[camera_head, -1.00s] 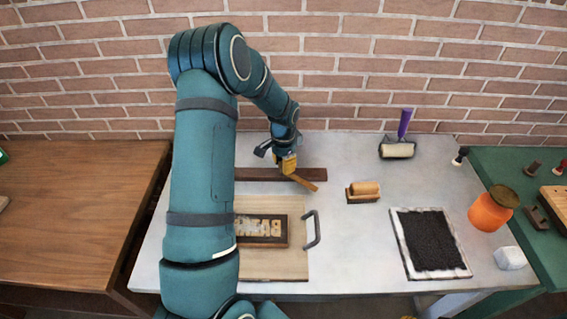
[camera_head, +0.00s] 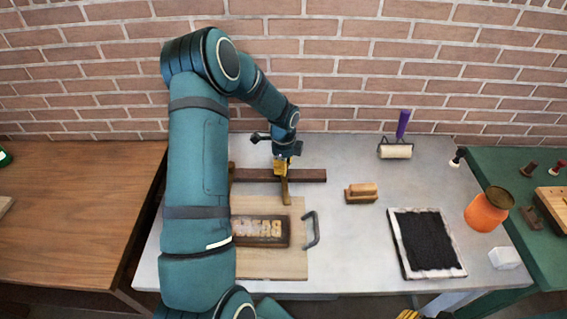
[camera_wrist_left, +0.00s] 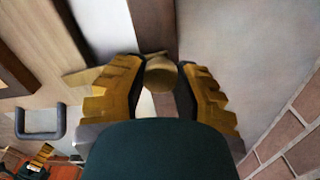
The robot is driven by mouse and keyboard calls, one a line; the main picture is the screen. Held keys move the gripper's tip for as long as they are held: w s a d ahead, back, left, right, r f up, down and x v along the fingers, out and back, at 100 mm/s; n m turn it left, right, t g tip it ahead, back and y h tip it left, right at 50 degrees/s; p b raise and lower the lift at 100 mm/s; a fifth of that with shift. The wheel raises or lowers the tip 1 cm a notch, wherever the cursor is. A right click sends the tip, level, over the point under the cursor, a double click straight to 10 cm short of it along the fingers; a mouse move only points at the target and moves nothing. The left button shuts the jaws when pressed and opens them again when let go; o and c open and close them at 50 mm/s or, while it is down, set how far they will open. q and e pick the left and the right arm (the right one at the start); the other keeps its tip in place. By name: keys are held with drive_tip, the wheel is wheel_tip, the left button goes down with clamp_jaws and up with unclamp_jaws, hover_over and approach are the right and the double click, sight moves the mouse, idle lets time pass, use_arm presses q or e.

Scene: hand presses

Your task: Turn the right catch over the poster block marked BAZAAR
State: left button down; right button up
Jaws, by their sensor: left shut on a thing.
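The poster block (camera_head: 262,231), dark-framed with pale letters, lies on the pale wooden press bed (camera_head: 270,265); my arm hides its left part. The right catch (camera_head: 285,191), a short wooden bar, points from the dark rear rail (camera_head: 308,175) toward the block's upper right corner. Its tip shows just behind the block's edge. My left gripper (camera_head: 281,164) is shut on the catch's round knob, which shows between the fingers in the left wrist view (camera_wrist_left: 160,73). There the catch bar (camera_wrist_left: 85,75) sticks out to the left. Only yellow finger parts of my right gripper (camera_head: 408,315) show at the bottom edge.
A grey handle (camera_head: 312,230) stands at the bed's right side. To the right are a wooden hand block (camera_head: 361,193), a roller (camera_head: 396,149), a black ink slab (camera_head: 430,243) and an orange jar (camera_head: 488,210). The grey table between handle and slab is clear.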

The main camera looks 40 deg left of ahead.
use_arm(q)
drive_tip(key=shift+s+f+m, duration=0.1)
drive_tip(key=shift+m, duration=0.5)
drive_tip(key=shift+d, duration=0.1)
drive_tip(key=c, duration=0.6)
unclamp_jaws()
drive_tip(key=shift+r, duration=0.6)
wheel_tip(320, 180, up, 11)
